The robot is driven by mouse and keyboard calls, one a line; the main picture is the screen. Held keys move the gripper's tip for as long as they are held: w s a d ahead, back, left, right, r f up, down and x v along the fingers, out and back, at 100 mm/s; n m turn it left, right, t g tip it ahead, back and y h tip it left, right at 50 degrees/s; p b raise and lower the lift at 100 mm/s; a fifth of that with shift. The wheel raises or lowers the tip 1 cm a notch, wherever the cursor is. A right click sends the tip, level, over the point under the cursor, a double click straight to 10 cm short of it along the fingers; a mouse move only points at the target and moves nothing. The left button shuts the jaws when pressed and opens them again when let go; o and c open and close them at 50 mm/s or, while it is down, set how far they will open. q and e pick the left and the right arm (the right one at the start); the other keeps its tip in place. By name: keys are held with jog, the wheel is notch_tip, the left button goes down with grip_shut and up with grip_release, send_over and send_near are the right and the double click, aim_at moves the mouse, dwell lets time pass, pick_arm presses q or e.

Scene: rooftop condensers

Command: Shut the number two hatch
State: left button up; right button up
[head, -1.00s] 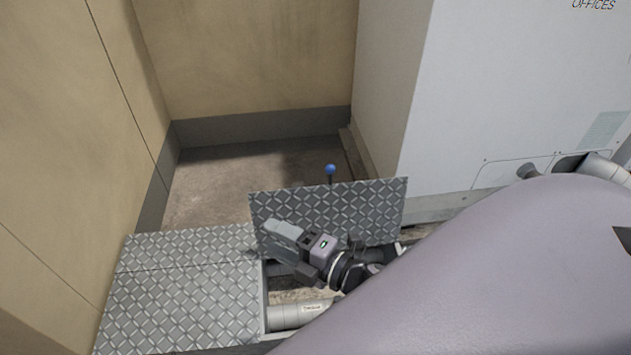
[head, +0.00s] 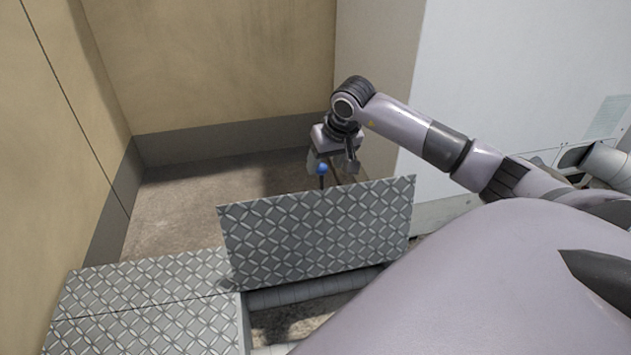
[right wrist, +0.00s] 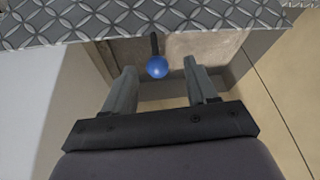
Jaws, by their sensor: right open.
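The hatch is a diamond-plate metal lid (head: 318,235) standing raised and steeply tilted over an opening in the walkway. Its number does not show in the head view. A blue ball knob (head: 322,168) on a dark stem rises behind its top edge. My right gripper (head: 332,166) is open behind the lid, with the knob near its fingers. In the right wrist view the blue knob (right wrist: 157,67) lies between and a little beyond the two open fingers, apart from both, and the lid (right wrist: 130,17) crosses the top. My left gripper is not in view.
Flat diamond-plate covers (head: 150,305) lie left of the opening. Pipes (head: 310,290) run inside it. A beige wall (head: 210,70) stands behind and a large pale cabinet (head: 520,90) stands at right. Bare floor (head: 190,205) is free behind the lid.

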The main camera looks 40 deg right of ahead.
aim_at(324, 169)
jog(key=shift+w+d+f, duration=0.15)
jog(key=shift+d+f, duration=0.15)
jog(key=b+x, duration=0.1)
jog(key=x, duration=0.5)
jog(key=shift+f+b, duration=0.15)
jog(key=shift+b, duration=0.2)
grip_shut()
